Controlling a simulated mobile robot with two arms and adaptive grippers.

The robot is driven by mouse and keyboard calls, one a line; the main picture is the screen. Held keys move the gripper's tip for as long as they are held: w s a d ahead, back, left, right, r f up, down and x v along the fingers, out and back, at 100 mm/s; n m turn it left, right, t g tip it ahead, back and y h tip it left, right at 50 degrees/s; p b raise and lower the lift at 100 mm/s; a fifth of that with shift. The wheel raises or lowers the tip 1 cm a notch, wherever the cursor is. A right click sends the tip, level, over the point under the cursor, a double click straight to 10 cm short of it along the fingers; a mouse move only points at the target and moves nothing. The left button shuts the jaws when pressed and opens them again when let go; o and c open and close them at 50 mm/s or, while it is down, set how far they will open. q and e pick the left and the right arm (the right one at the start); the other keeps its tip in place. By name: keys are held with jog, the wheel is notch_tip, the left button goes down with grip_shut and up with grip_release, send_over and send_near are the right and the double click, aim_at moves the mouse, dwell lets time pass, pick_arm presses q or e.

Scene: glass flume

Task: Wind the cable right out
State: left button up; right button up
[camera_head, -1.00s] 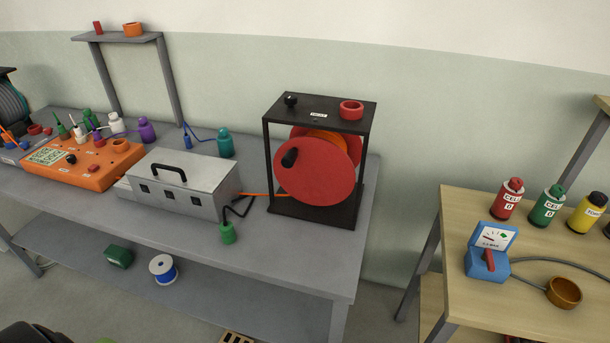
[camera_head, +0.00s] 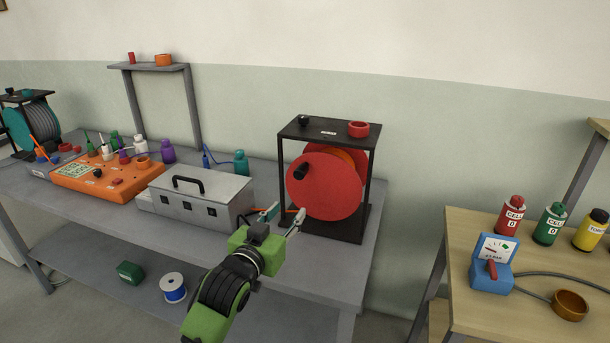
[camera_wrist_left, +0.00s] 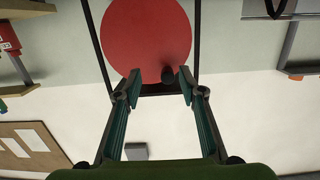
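A red reel (camera_head: 325,190) stands upright in a black frame (camera_head: 370,190) on the grey bench. A dark crank handle (camera_head: 301,171) sticks out from the upper left of its face. Orange cable (camera_head: 350,155) shows on the drum behind the red disc. My left gripper (camera_head: 284,216) is open and empty, in front of and below the reel in the head view. In the left wrist view, the open fingers (camera_wrist_left: 160,82) point toward the red reel (camera_wrist_left: 140,35), with the crank handle (camera_wrist_left: 168,74) seen between the tips. My right gripper is in neither view.
A grey metal box (camera_head: 200,195) with a black handle stands left of the reel. An orange panel (camera_head: 105,178) with bottles lies further left. A wooden table (camera_head: 470,225) at right holds bottles and a blue meter (camera_head: 492,265). A gap separates the tables.

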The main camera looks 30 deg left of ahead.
aim_at(302, 171)
pick_arm(q)
jog(key=shift+t, duration=0.6)
jog(key=w+a+r, duration=0.1)
jog(key=w, duration=0.3)
jog(key=w+a+r+p, duration=0.1)
jog(key=w+a, duration=0.1)
jog(key=w, duration=0.3)
jog(key=w+a+r, duration=0.1)
jog(key=w+r, duration=0.1)
jog(key=w, duration=0.2)
jog(key=shift+w+a+p, duration=0.15)
jog(key=shift+w+p, duration=0.15)
jog(key=shift+p, duration=0.05)
jog(key=shift+f, duration=0.1)
grip_shut()
